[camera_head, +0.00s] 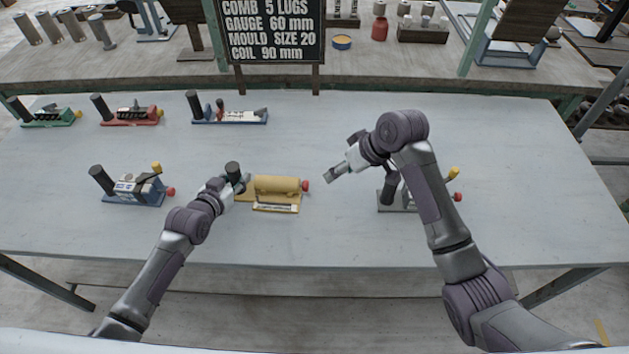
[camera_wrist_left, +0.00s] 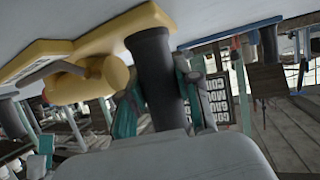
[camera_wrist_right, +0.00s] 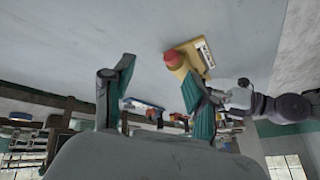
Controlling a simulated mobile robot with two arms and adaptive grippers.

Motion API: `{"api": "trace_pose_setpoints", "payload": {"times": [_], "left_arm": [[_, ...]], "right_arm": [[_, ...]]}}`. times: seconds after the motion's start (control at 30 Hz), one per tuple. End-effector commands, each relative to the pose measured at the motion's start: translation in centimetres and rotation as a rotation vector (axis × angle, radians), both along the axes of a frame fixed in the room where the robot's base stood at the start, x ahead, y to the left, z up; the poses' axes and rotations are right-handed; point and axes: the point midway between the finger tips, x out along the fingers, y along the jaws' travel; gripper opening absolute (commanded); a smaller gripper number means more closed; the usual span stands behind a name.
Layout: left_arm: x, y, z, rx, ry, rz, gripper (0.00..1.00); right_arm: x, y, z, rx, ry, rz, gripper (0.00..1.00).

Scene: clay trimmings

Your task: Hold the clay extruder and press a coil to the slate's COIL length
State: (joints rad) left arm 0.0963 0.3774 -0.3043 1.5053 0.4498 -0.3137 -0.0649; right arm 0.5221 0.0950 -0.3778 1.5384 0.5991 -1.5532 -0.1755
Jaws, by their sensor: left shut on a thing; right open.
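The yellow clay extruder (camera_head: 277,187) lies on the grey table left of centre, with a red knob (camera_head: 305,186) at its right end and a pale scale strip along its front. My left gripper (camera_head: 236,180) is shut on the extruder's dark upright handle, which shows between the fingers in the left wrist view (camera_wrist_left: 158,75). My right gripper (camera_head: 334,175) is open and empty, to the right of the red knob and apart from it. In the right wrist view the knob (camera_wrist_right: 173,59) is beyond the fingers. The slate (camera_head: 271,32) reads "COIL 90 mm". I see no coil clearly.
A blue tool (camera_head: 138,188) stands left of the extruder. A grey tool (camera_head: 398,200) is partly hidden behind my right arm. Green (camera_head: 48,116), red (camera_head: 131,114) and blue (camera_head: 229,116) tools stand along the back. The table between the extruder and right gripper is clear.

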Motion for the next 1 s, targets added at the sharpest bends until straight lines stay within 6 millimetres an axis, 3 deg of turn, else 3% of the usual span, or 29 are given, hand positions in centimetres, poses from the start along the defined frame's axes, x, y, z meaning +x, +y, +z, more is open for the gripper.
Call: {"api": "trace_pose_setpoints", "payload": {"times": [0.1,0.3,0.57,0.73,1.0], "left_arm": [[-0.2,0.0,-0.5,0.003,0.012,0.0,0.0],[-0.2,0.1,-0.5,0.003,0.012,0.0,0.0],[-0.2,0.1,-0.5,0.003,0.012,0.0,0.0],[-0.2,0.1,-0.5,0.003,0.012,0.0,0.0],[-0.2,0.1,-0.5,0.003,0.012,0.0,0.0]], "right_arm": [[1.2,1.3,0.8,-0.077,-0.046,0.264,0.57],[2.1,2.7,1.9,-0.157,-0.107,0.628,0.57],[2.3,3.4,2.2,-0.184,-0.139,0.82,0.57],[2.2,4.2,0.1,-0.183,-0.138,0.827,0.57],[2.4,6.4,-4.9,-0.184,-0.138,0.825,0.57]]}}
